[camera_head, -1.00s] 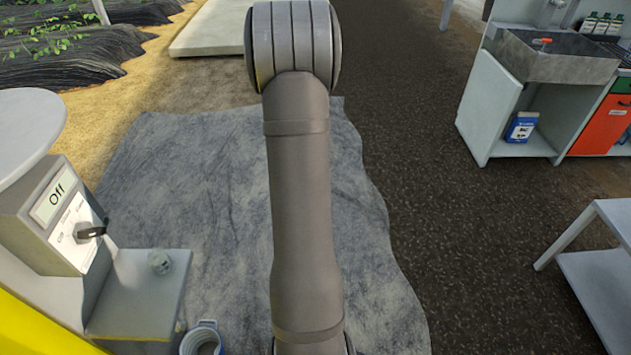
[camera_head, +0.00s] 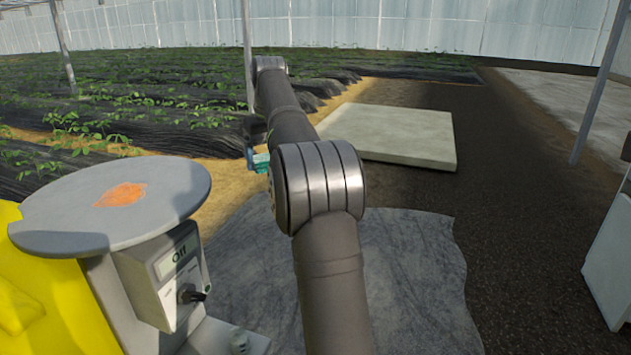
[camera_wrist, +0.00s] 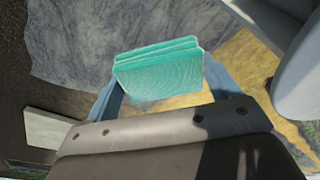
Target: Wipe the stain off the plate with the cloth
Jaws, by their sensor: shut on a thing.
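The plate (camera_head: 75,222) is a round grey disc at the left of the head view, on top of a pedestal. An orange stain (camera_head: 120,195) lies on its upper face, toward the far side. My gripper (camera_wrist: 160,78) is shut on the folded teal cloth (camera_wrist: 158,80) in the wrist view. In the head view the cloth (camera_head: 261,162) shows small beyond my elbow, to the right of the plate and apart from it. My arm partly hides the gripper there. In the wrist view a grey edge, probably the plate (camera_wrist: 300,85), shows at the right.
A control box (camera_head: 170,275) with a display and a black knob stands below the plate. A yellow body (camera_head: 40,290) is at the left. A pale slab (camera_head: 395,135) and planted rows (camera_head: 130,125) lie beyond. A grey ground sheet (camera_head: 410,270) is clear.

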